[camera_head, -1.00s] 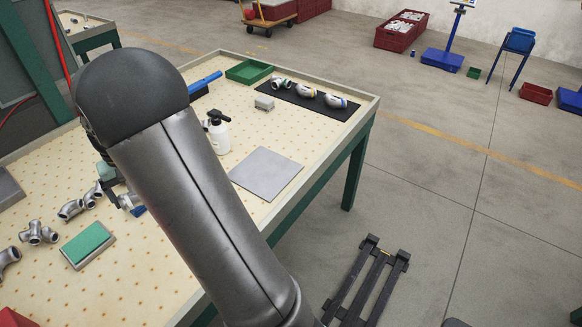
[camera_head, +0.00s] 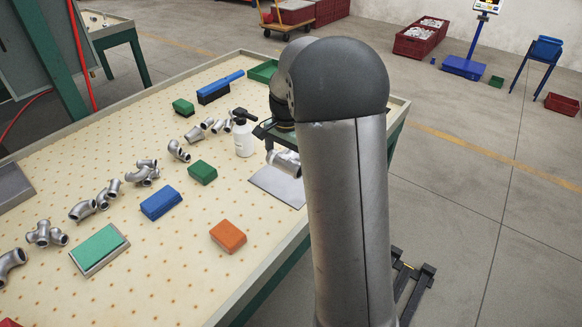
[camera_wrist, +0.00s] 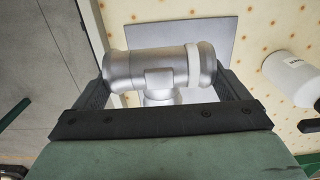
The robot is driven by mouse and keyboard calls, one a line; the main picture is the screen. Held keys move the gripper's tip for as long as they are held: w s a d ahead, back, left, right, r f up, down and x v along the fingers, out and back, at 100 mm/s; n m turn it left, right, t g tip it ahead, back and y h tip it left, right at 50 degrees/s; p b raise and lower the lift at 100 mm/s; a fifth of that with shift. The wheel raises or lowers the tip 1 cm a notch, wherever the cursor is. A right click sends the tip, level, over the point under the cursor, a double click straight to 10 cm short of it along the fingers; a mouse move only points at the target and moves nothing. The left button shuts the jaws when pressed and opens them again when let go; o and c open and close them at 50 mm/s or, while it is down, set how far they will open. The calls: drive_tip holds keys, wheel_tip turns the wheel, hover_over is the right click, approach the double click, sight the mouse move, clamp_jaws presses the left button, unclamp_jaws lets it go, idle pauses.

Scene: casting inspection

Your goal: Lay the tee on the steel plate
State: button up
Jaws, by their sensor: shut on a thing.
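The tee (camera_wrist: 150,68), a grey metal pipe fitting with a white band near its right end, is between the fingers of my gripper (camera_wrist: 163,80) in the wrist view. My gripper is shut on it, with its short branch toward the palm. In the head view the tee (camera_head: 285,162) hangs over the steel plate (camera_head: 272,187), a flat grey square on the table. The plate (camera_wrist: 222,35) shows behind the tee in the wrist view. The tee appears raised above the plate; the exact gap is unclear. My arm hides the plate's right part in the head view.
A white spray bottle (camera_head: 244,143) stands just left of the plate. Several loose fittings (camera_head: 145,172), a green block (camera_head: 202,172), a blue block (camera_head: 160,203) and an orange block (camera_head: 228,236) lie farther left. The table's edge (camera_head: 262,272) runs near the plate.

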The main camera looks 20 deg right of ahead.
drive_tip(key=w+d+f, duration=0.1)
drive_tip(key=w+f, duration=0.1)
drive_tip(key=w+d+f, duration=0.1)
drive_tip(key=w+f, duration=0.1)
drive_tip(key=w+d+f+p, duration=0.1)
drive_tip(key=w+d+f, duration=0.1)
drive_tip(key=f, duration=0.1)
drive_tip(key=shift+w+d, duration=0.1)
drive_tip(key=shift+w, duration=0.1)
drive_tip(key=shift+f, duration=1.5)
drive_tip(key=shift+f, duration=0.2)
drive_tip(key=o, duration=1.1)
wheel_tip(320, 180, up, 12)
drive_tip(key=f, duration=0.1)
drive_tip(key=s+a+r+n, duration=0.3)
drive_tip(key=s+a, duration=0.2)
drive_tip(key=s, duration=0.2)
drive_tip(key=s+a+r+n, duration=0.3)
drive_tip(key=s+a, duration=0.3)
drive_tip(key=s+a+f+n, duration=0.2)
drive_tip(key=s+a+n, duration=0.1)
drive_tip(key=s, duration=0.7)
drive_tip(key=s+a+f+n, duration=0.2)
drive_tip(key=s+a+n, duration=0.1)
drive_tip(key=s, duration=0.8)
drive_tip(key=shift+a+n, duration=0.2)
drive_tip(key=shift+n, duration=0.3)
